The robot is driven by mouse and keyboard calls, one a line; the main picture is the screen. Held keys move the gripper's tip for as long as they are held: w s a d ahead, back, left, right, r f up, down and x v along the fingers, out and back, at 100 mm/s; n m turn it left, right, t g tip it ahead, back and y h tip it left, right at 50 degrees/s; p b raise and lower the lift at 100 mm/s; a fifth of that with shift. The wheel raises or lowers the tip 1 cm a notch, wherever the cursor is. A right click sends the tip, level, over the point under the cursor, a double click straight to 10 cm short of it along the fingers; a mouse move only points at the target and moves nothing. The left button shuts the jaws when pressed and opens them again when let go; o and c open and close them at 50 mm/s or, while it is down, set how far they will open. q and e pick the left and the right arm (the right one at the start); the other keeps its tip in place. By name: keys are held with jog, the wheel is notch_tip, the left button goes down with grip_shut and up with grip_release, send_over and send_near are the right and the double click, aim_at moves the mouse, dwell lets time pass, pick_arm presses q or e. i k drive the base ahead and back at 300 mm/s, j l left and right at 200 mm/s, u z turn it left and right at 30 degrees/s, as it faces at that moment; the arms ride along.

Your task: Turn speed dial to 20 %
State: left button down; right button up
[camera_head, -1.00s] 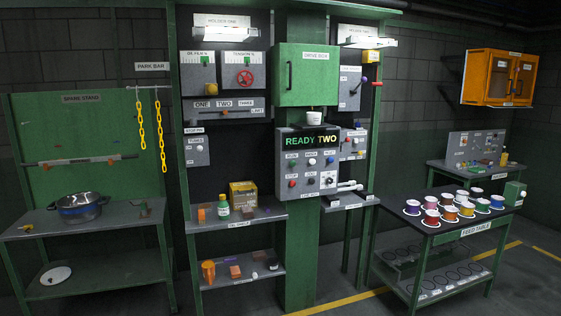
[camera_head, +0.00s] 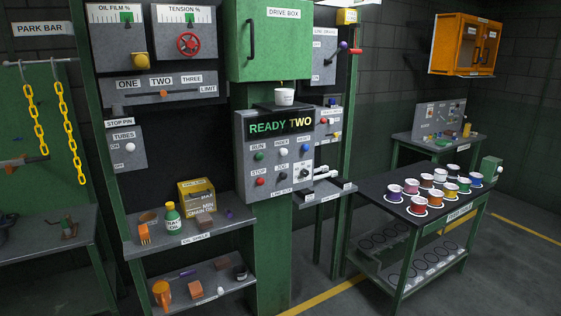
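The control box (camera_head: 264,185) in the middle has a lit display (camera_head: 281,126) reading "READY TWO". Below it are buttons labelled RUN, INDEX, RESET, STOP and JOG. A small dial (camera_head: 303,173) on a white plate sits at the box's lower right; it looks like the speed dial, but its marks are too small to read. Neither of my grippers is in view.
A green drive box (camera_head: 283,40) hangs above the control box, with a white cup (camera_head: 284,97) between them. A shelf with bottles and boxes (camera_head: 195,232) stands left. The feed table (camera_head: 372,187) with several spools stands right. Floor in front is partly clear.

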aim_at(304, 173)
jog(key=i+j, duration=0.2)
jog(key=i+u, duration=0.1)
jog(key=u, duration=0.25)
jog(key=i+l+u, duration=0.15)
jog(key=u, duration=0.15)
jog(key=i+l+u, duration=0.1)
jog(key=l+u, duration=0.15)
jog(key=l, duration=0.15)
jog(key=i+l+u, duration=0.1)
jog(key=l+u, duration=0.2)
jog(key=i+l+u, duration=0.1)
jog(key=l, duration=0.4)
jog(key=i+l+u, duration=0.15)
jog(key=l, duration=0.4)
